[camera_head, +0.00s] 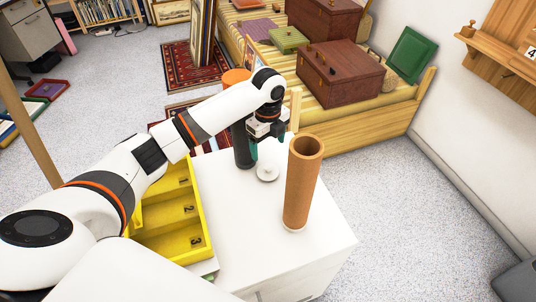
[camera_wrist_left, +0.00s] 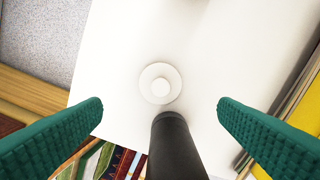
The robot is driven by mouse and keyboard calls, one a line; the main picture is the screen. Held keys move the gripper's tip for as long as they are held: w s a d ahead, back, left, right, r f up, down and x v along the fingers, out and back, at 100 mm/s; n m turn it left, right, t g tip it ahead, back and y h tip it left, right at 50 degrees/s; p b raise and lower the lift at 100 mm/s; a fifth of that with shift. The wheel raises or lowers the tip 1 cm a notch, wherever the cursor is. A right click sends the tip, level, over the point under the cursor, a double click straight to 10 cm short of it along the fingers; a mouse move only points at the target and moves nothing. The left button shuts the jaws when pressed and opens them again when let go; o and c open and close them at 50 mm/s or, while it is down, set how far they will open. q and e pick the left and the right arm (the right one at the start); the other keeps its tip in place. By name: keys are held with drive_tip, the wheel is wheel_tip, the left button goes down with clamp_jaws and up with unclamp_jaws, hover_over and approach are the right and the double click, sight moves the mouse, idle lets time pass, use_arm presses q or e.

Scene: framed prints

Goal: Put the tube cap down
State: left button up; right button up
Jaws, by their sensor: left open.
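The tube cap (camera_head: 267,172), a white disc with a raised round knob, rests on the white cabinet top (camera_head: 235,225). It also shows in the wrist view (camera_wrist_left: 160,83), knob up. My left gripper (camera_head: 270,148) points down above the cap, just behind it in the head view. Its green fingers are wide apart with nothing between them, and the cap lies apart from both. A brown cardboard tube (camera_head: 302,185) stands upright to the right of the cap. My right gripper is not in view.
A black cylinder (camera_head: 243,148) stands close behind the cap, partly hidden by my left arm; it also shows in the wrist view (camera_wrist_left: 174,148). A yellow numbered tray (camera_head: 207,222) is at the left. The cabinet top in front of the cap is clear.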

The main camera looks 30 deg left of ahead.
use_arm(q)
drive_tip(key=shift+r, duration=1.2)
